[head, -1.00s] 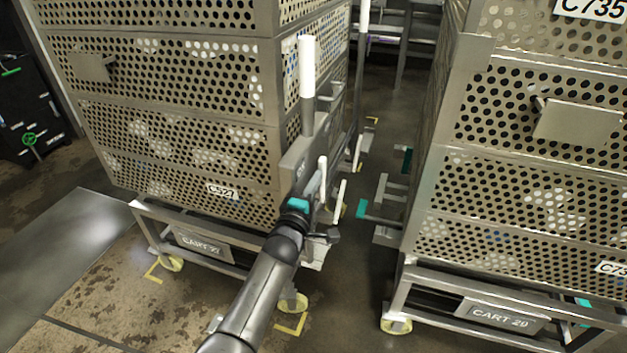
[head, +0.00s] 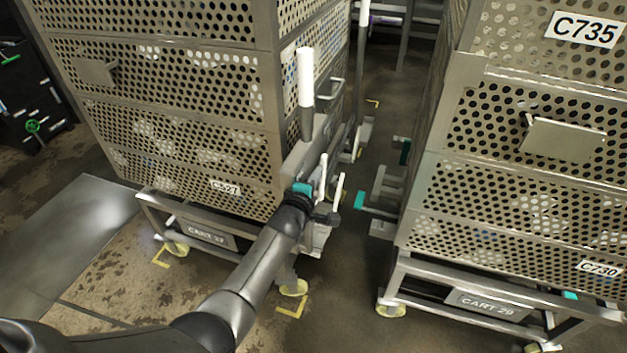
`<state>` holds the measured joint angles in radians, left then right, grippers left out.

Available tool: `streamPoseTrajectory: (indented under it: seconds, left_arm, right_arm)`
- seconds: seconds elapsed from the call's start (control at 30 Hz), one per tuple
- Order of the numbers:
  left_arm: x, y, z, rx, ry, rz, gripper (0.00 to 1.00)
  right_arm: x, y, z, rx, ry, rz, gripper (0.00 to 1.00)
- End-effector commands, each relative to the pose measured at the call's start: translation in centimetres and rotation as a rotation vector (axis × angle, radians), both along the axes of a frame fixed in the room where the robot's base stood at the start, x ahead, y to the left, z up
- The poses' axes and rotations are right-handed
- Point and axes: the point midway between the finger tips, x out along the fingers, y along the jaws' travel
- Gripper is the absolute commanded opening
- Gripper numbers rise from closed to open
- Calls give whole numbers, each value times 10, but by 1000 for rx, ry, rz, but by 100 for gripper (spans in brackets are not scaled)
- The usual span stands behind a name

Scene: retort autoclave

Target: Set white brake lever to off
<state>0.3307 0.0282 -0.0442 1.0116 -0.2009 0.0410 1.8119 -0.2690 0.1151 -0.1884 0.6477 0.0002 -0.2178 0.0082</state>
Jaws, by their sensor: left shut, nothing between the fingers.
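The white brake lever (head: 305,78) stands upright on the side of the left cart, with a white grip on a grey shaft. It rises from a grey bracket on the cart's end and shows clear of my arm. My left gripper (head: 326,208) is low beside the same cart, below the lever and apart from its grip. It is shut and empty. Its fingertips are hard to tell from small pale upright pieces beside it. My right gripper is not in view.
The left perforated cart (head: 160,110) carries the label CART 27. A second cart (head: 520,175), CART 29, stands to the right. A narrow floor gap (head: 350,260) runs between them. Teal-tipped bars (head: 362,202) stick into it. A metal plate (head: 65,245) lies at left.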

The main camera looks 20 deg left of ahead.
Motion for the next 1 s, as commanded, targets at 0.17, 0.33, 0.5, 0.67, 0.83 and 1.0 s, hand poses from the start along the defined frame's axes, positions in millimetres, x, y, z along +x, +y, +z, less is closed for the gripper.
streamPoseTrajectory:
  seconds: [0.17,0.33,0.5,0.67,0.83,1.0]
  left_arm:
    - [3,0,5,3,56,0,0]
    - [10,0,7,5,126,0,0]
    - [20,0,8,9,223,1,0]
    - [32,0,6,11,337,3,0]
    - [39,-2,0,11,403,-1,0]
    - [45,-2,-1,11,408,-1,0]
  right_arm:
    - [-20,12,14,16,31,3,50]
    - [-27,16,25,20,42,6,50]
    - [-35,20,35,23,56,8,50]
    - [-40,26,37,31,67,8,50]
    - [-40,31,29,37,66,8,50]
    - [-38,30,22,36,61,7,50]
